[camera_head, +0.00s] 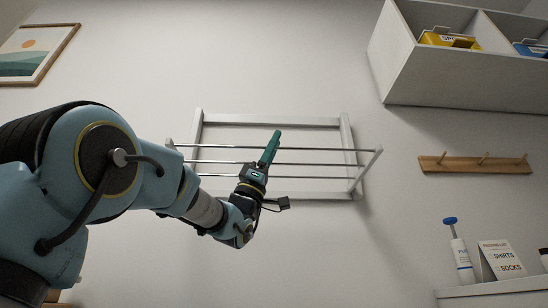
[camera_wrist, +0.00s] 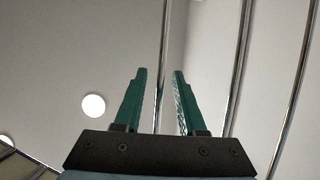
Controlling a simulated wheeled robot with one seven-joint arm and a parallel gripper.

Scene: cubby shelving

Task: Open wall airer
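The wall airer (camera_head: 353,140) is a pale frame fixed to the wall, with several thin metal rods running across a front section that stands out from the wall. My gripper (camera_head: 275,136) has green fingers and points up in front of the middle of the rods in the head view. In the wrist view my gripper (camera_wrist: 158,73) is open, with a clear gap between its fingers. One rod (camera_wrist: 165,40) runs through that gap in the picture, touching neither finger visibly. Its depth between the fingers is hard to tell. Other rods (camera_wrist: 240,60) pass to the right.
A white cubby shelf (camera_head: 450,78) with yellow and blue bins hangs at upper right. Below it is a wooden peg rail (camera_head: 475,165). A white pump bottle (camera_head: 461,258) and a sign (camera_head: 502,260) stand on a ledge at lower right. A picture (camera_head: 35,52) hangs at upper left.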

